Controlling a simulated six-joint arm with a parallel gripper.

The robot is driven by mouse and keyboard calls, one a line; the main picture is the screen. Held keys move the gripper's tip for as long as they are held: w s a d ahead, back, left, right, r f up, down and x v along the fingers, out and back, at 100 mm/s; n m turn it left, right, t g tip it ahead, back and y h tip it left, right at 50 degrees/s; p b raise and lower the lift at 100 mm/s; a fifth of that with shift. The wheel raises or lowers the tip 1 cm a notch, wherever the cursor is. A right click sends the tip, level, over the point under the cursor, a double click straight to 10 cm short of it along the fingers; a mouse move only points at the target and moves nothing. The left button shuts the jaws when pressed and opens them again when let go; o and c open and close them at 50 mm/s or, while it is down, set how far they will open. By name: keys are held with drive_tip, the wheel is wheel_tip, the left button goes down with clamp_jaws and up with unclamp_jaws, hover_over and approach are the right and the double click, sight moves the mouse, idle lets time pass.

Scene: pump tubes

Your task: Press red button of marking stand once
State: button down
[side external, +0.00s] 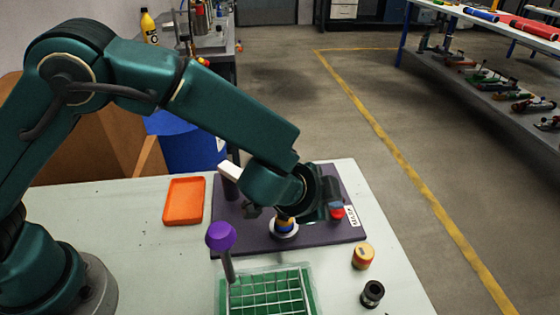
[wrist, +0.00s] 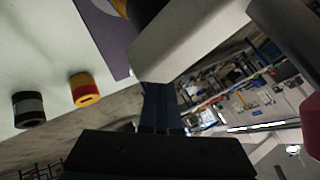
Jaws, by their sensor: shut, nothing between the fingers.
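The marking stand has a dark purple base plate (side external: 235,222) on the table. Its red button (side external: 337,213) sits at the right side of the plate, beside a white label (side external: 353,215). A yellow and blue piece (side external: 284,224) stands in a white ring on the plate. My gripper (side external: 322,206) is low over the plate, close to the left of the button. It is shut and holds nothing; I cannot tell whether it touches the button. In the wrist view its dark fingers (wrist: 160,108) are together, below a pale block (wrist: 190,40).
A yellow-and-red cylinder (side external: 363,256) and a black cylinder (side external: 372,294) stand to the right. A green rack (side external: 265,292) is in front, with a purple-knobbed rod (side external: 221,236) next to it. An orange tray (side external: 184,201) lies at left. The table's right edge is near.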

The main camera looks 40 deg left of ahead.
drive_tip(key=shift+r, duration=0.25)
drive_tip(key=shift+r, duration=3.05)
drive_tip(key=shift+a, duration=0.1)
